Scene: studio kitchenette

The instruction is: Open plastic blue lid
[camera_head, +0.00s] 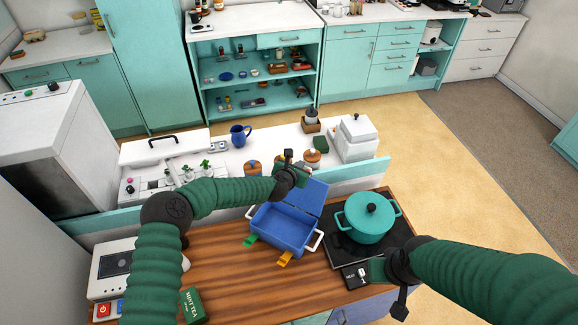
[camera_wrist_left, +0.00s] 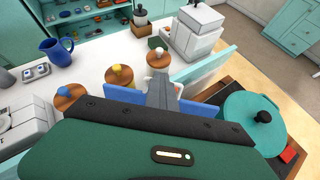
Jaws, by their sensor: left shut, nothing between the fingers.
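The blue plastic box (camera_head: 277,232) sits on the wooden counter, with white side handles. Its blue lid (camera_head: 309,197) stands raised and tilted at the back, so the inside shows. A green clip (camera_head: 250,241) and an orange clip (camera_head: 285,259) hang open at the front. My left gripper (camera_head: 291,172) is shut and empty, above and beside the lid's upper left; its grey fingers also show in the left wrist view (camera_wrist_left: 162,92), in front of a strip of the lid. My right gripper (camera_head: 400,304) is low at the counter's right front; its finger gap cannot be made out.
A teal pot (camera_head: 370,218) stands on the black cooktop (camera_head: 338,250) right of the box. Wooden-topped jars (camera_head: 253,168) and a blue jug (camera_head: 240,135) stand on the white counter behind. A mint tea box (camera_head: 190,305) lies front left. Bare wood (camera_head: 225,280) lies left of the box.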

